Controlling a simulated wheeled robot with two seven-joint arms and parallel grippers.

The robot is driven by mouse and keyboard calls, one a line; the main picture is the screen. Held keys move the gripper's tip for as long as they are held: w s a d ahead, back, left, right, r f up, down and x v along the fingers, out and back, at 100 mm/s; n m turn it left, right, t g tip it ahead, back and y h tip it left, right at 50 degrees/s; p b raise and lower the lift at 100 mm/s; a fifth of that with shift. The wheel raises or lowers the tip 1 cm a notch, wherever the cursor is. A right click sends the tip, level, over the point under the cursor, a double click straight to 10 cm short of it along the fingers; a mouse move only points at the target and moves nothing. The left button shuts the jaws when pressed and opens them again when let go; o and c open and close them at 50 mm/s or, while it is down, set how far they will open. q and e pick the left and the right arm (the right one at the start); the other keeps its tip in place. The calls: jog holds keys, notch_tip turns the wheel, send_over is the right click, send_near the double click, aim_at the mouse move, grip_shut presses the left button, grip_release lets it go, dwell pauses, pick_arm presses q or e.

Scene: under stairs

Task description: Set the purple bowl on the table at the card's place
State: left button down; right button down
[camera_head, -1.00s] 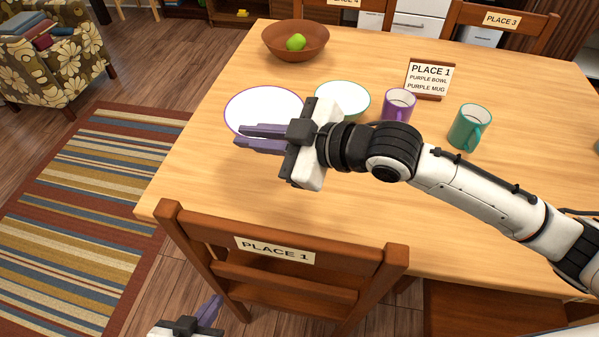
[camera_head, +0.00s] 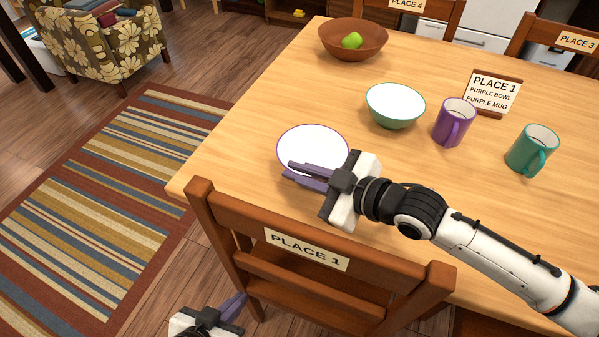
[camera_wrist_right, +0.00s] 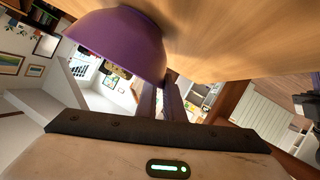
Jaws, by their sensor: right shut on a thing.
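The purple bowl (camera_head: 312,148) shows its white inside and purple rim in the head view, near the table edge behind the PLACE 1 chair. Its purple outside fills the upper left of the right wrist view (camera_wrist_right: 118,45). My right gripper (camera_head: 300,175) is shut on the bowl's near rim; I cannot tell whether the base touches the table (camera_head: 270,105). The card (camera_head: 492,92) reads PLACE 1, purple bowl, purple mug, and stands at the back right. My left gripper (camera_head: 235,308) is low beside the chair, away from the table; its opening is unclear.
The PLACE 1 chair (camera_head: 310,250) stands at the near edge. A green bowl (camera_head: 395,107), purple mug (camera_head: 454,123) and green mug (camera_head: 532,150) stand farther right. A brown bowl (camera_head: 352,42) with a green apple is at the back. Table left of the purple bowl is clear.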

jog(key=shift+f, duration=0.1)
jog(key=c, duration=1.9)
grip_release()
jog(key=shift+o, duration=0.2)
jog(key=shift+d, duration=0.15)
jog(key=v, duration=0.7)
jog(key=shift+s, duration=0.1)
